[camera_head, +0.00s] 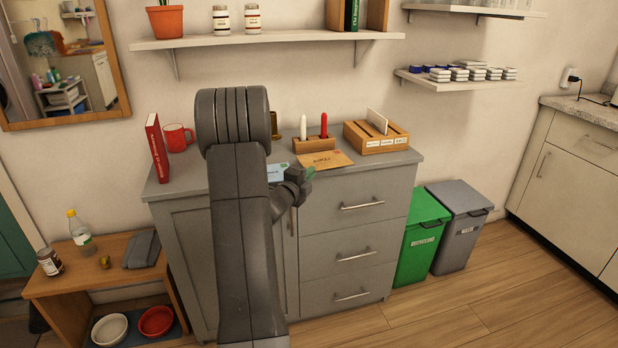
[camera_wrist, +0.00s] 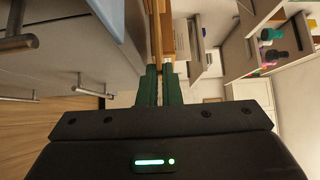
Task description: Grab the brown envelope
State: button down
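The brown envelope (camera_head: 325,159) lies on the grey cabinet top near its front edge, in front of a wooden candle holder, in the head view. My gripper (camera_head: 308,172) is at its front left corner, with a green fingertip overlapping that corner in the picture. In the wrist view, my gripper's two green fingers (camera_wrist: 161,84) stand close together with a narrow gap. A thin brown strip, seen edge-on, runs up from the fingertips. I cannot tell whether the fingers grip the envelope. A light blue envelope (camera_head: 277,172) lies to the left, partly hidden by my arm.
The candle holder (camera_head: 314,145) holds a white and a red candle. A wooden letter sorter (camera_head: 376,137) stands to the right. A red book (camera_head: 157,148) and red mug (camera_head: 178,138) are at the left. Drawer handles (camera_head: 362,204) stick out below. A shelf (camera_head: 270,40) hangs above.

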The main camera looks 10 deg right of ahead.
jog(key=shift+f, duration=0.1)
jog(key=s+a+r, duration=0.5)
jog(key=s+a, duration=0.4)
jog(key=s, duration=0.1)
jog(key=shift+a+b, duration=0.25)
jog(key=shift+b, duration=0.05)
jog(key=shift+s, duration=0.1)
